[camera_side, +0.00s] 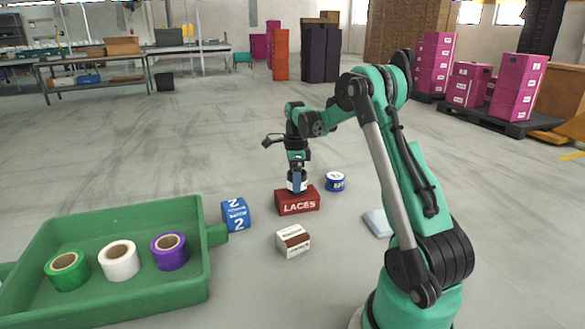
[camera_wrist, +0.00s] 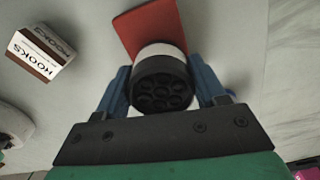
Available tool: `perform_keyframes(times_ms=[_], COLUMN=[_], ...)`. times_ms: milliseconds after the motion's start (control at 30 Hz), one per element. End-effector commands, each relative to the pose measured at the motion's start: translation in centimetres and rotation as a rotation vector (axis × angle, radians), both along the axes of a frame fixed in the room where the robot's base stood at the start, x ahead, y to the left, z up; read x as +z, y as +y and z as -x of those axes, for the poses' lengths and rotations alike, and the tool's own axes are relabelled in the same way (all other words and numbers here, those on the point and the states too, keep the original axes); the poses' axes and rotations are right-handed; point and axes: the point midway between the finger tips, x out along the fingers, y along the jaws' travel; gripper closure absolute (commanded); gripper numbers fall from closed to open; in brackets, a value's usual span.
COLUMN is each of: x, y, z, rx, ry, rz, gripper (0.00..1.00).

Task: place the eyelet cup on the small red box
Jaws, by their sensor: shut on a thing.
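My gripper (camera_side: 297,176) is shut on the eyelet cup (camera_wrist: 163,88). In the wrist view the cup shows a dark top with several round holes and a whitish side, between two blue fingers. In the side view the cup is a small pale piece at the fingertips, partly hidden by them. The small red box (camera_side: 297,202), marked LACES, sits on the floor directly below the gripper; it also shows behind the cup in the wrist view (camera_wrist: 148,29). The cup's base is at the box's top, but I cannot tell whether it touches.
A blue box (camera_side: 236,215) stands left of the red box, a blue-and-white round tin (camera_side: 335,181) right. A white-and-brown HOOKS box (camera_side: 293,241) is in front. A green tray (camera_side: 120,309) holds several rolls. A light-blue flat item (camera_side: 377,223) lies near my base.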

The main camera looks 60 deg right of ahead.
Motion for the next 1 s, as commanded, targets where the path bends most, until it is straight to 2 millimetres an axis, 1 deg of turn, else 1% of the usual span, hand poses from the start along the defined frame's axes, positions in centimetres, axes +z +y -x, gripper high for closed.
perform_keyframes(times_ms=[367, 400, 467, 500, 833, 933, 1000], x=[-0.4, -0.4, -0.4, -0.4, -0.1, 0.8, 2.0], y=[0.0, 0.0, 0.0, 0.0, 0.0, 0.0, 0.0], z=[0.0, 0.0, 0.0, 0.0, 0.0, 0.0, 0.0], rx=[0.0, 0.0, 0.0, 0.0, 0.0, 0.0, 0.0], ry=[0.0, 0.0, 0.0, 0.0, 0.0, 0.0, 0.0], rz=[0.0, 0.0, 0.0, 0.0, 0.0, 0.0, 0.0], gripper=[0.97, 0.28, 0.11, 0.05, 0.05, 0.05, 0.05])
